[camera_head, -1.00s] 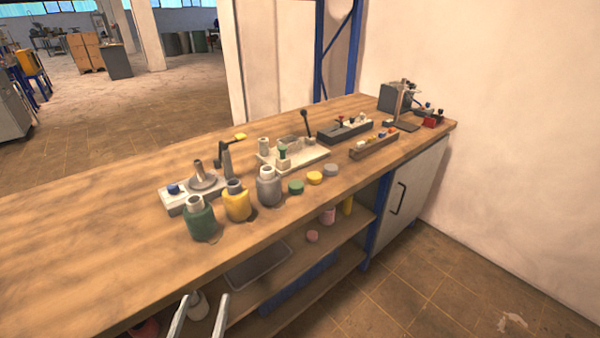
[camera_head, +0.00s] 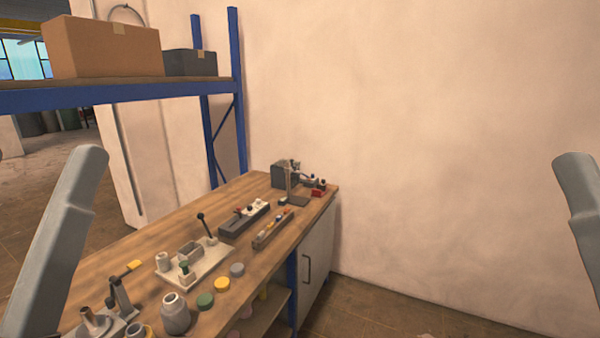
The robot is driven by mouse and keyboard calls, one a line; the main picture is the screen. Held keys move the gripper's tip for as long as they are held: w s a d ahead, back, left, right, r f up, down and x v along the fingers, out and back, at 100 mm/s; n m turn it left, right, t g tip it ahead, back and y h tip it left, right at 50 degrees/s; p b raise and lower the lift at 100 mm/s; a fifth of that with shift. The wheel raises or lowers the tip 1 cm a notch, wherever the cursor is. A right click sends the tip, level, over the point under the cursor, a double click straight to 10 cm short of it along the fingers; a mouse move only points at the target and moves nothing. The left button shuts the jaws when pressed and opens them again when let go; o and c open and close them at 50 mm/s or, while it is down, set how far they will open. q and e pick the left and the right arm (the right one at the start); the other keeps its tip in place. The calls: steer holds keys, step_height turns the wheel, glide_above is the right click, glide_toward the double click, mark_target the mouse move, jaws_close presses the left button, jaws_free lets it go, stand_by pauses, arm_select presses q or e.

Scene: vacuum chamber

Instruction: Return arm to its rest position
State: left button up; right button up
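A grey part of my own arms (camera_head: 60,240) rises along the left edge in the head view. Another grey part of mine (camera_head: 580,200) stands at the right edge, and both are cut off by the frame. They stand far apart, and I see nothing held between or against them. No pair of fingertips can be made out, so neither gripper's opening shows.
The wooden bench (camera_head: 140,255) holds a lever fixture (camera_head: 195,260), grey bottle (camera_head: 175,313), coloured caps (camera_head: 222,284), black rack (camera_head: 244,220) and stand (camera_head: 290,185). A blue-framed shelf (camera_head: 110,97) with a cardboard box (camera_head: 105,50) is upper left. The space before the right wall is clear.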

step_height(320, 180, up, 37)
steer(key=p, duration=3.3)
